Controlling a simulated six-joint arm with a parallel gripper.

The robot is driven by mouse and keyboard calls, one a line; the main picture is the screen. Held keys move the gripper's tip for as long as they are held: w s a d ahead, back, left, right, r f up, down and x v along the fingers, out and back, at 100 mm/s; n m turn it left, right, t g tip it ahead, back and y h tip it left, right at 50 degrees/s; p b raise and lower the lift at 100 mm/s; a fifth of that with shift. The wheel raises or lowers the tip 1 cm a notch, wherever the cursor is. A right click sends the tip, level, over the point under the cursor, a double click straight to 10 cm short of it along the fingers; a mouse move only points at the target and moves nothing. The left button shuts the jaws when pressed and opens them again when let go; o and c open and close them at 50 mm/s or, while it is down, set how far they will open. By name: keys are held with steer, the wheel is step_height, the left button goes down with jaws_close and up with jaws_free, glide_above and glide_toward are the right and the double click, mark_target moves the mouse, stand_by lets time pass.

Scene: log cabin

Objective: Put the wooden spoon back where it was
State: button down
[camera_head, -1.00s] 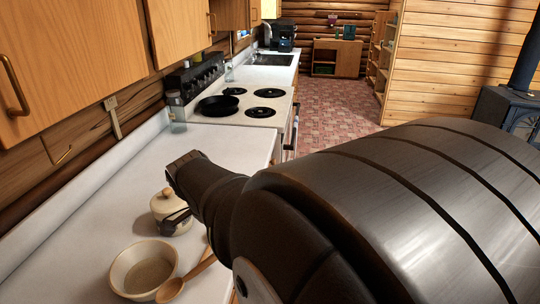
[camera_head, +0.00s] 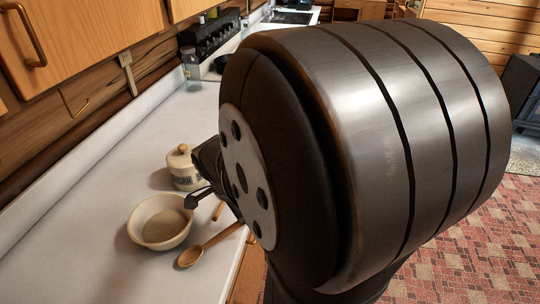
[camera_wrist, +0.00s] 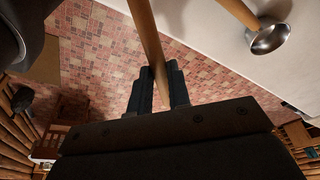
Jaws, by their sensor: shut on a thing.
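The wooden spoon (camera_head: 206,250) shows in the head view at the right of the cream bowl (camera_head: 135,228), its head near the counter's front edge. Its handle runs up and right behind my arm. In the wrist view my gripper (camera_wrist: 161,88) is shut on a light wooden handle (camera_wrist: 147,32), which looks like the spoon's; its far end is out of frame. I cannot tell whether the spoon touches the counter.
A lidded cream jar (camera_head: 183,170) stands behind the bowl, close to my wrist. A metal ladle (camera_wrist: 270,38) with a wooden handle shows in the wrist view. A short wooden stub (camera_head: 217,212) shows beside my wrist. The white counter (camera_head: 90,270) is clear at front left.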

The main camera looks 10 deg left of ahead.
steer(key=shift+c, duration=2.3)
jaws_free()
steer(key=shift+w+d+v, duration=0.1)
steer(key=shift+d+v, duration=0.05)
steer(key=shift+v, duration=1.8)
steer(key=shift+w+d+v, duration=0.15)
steer(key=shift+v, duration=1.85)
steer(key=shift+s+a+x, duration=0.1)
steer(key=shift+x, duration=1.85)
steer(key=shift+s+a+x, duration=0.15)
steer(key=shift+x, duration=1.8)
steer(key=shift+f, duration=0.1)
